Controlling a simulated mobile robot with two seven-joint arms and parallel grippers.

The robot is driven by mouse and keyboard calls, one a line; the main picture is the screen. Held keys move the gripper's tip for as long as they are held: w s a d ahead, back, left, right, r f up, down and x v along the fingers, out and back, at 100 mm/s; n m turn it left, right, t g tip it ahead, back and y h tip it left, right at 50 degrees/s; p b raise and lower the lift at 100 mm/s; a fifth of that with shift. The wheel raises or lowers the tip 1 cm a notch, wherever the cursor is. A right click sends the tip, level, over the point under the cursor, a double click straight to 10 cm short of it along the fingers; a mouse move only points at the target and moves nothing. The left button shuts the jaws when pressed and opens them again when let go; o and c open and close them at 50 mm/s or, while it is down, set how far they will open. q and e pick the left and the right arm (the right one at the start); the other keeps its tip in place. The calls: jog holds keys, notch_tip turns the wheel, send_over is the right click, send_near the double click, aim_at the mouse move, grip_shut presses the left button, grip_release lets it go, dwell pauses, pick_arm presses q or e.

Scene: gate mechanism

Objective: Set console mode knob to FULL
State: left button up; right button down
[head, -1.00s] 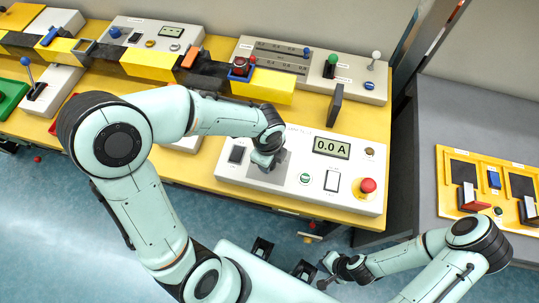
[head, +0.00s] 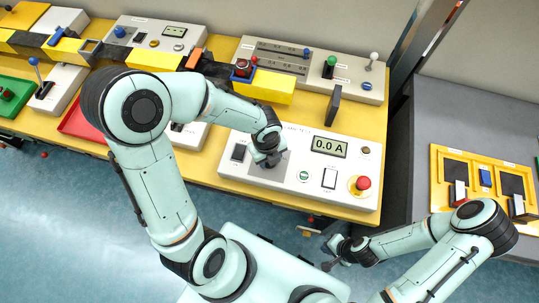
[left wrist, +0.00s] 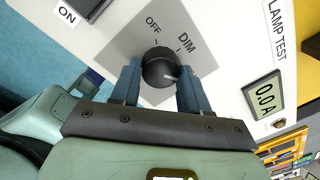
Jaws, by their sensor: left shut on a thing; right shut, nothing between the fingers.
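The white console panel (head: 230,172) lies on the yellow bench, with a grey knob plate at its left part. The round black mode knob (left wrist: 158,67) sits on this plate between the fingers of my left gripper (left wrist: 156,84), which is shut on it. OFF and DIM labels show above the knob in the left wrist view; no FULL label is visible. A pale pointer mark shows on the knob's right side, near the right finger. In the head view my left gripper (head: 268,158) covers the knob. My right gripper (head: 329,255) is shut and empty, in front of the bench.
The panel also bears a 0.0 A display (head: 329,147), a green button (head: 304,176), a white rocker (head: 329,178) and a red mushroom button (head: 363,183). A dark upright plate (head: 333,105) stands behind it. Other lever panels line the back. A grey table (head: 455,110) stands at right.

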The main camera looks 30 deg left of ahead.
dwell(0.3)
pick_arm(q)
jog(key=o, duration=1.1)
jog(key=shift+c, duration=0.2)
notch_tip(320, 180, up, 13)
jog(key=p, duration=0.2)
jog(key=shift+s+a+r, duration=0.15)
jog(key=shift+s+a, duration=0.1)
jog(key=shift+s, duration=0.1)
pick_arm(e)
jog(key=w+r, duration=0.3)
jog(key=shift+w, duration=0.1)
